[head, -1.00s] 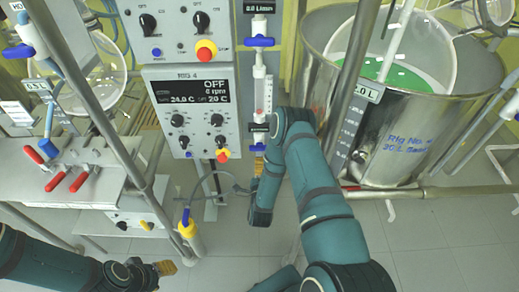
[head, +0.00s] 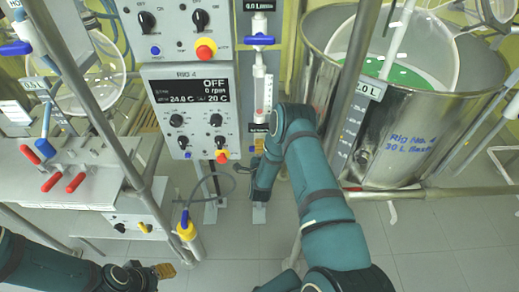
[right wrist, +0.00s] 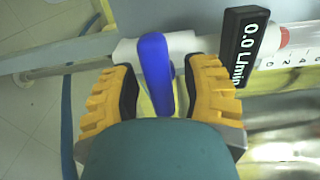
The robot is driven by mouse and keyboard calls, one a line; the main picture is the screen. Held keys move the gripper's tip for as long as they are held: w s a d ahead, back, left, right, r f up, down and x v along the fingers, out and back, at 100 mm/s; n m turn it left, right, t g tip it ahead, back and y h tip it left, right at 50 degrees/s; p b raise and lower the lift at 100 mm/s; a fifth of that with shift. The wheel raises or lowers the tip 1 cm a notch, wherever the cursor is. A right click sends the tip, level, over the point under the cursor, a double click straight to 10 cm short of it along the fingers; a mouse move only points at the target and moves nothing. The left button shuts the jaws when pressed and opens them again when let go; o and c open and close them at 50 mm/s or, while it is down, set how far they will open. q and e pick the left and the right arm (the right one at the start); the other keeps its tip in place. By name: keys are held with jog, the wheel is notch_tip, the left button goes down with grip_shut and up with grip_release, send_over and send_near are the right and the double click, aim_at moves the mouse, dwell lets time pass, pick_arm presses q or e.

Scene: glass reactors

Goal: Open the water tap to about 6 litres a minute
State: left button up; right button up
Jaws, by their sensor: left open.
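A blue tap lever (right wrist: 156,75) stands between the two yellow-padded fingers of my right gripper (right wrist: 160,90) in the right wrist view. Narrow gaps show beside the lever, and the gripper is open around it. A black display (right wrist: 249,47) beside it reads 0.0 L/min. In the head view my right gripper (head: 259,148) is at the foot of a clear flow tube (head: 263,93), just below a small dark display (head: 258,128); the lever there is hidden. My left gripper (head: 163,271) is open and empty at the lower left.
A control box (head: 190,110) reads OFF, 0 rpm and 20 C. Another blue tap (head: 259,40) sits above the flow tube under an upper display (head: 259,6). A steel vessel (head: 400,150) stands at right. A metal post (head: 100,110) and red-handled clamps (head: 76,182) are at left.

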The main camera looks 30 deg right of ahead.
grip_shut()
jog(key=n, duration=0.5)
jog(key=shift+n, duration=0.3)
jog(key=n, duration=0.6)
jog(key=shift+r, duration=0.1)
jog(key=shift+n, duration=0.3)
jog(key=shift+o, duration=1.6)
grip_release()
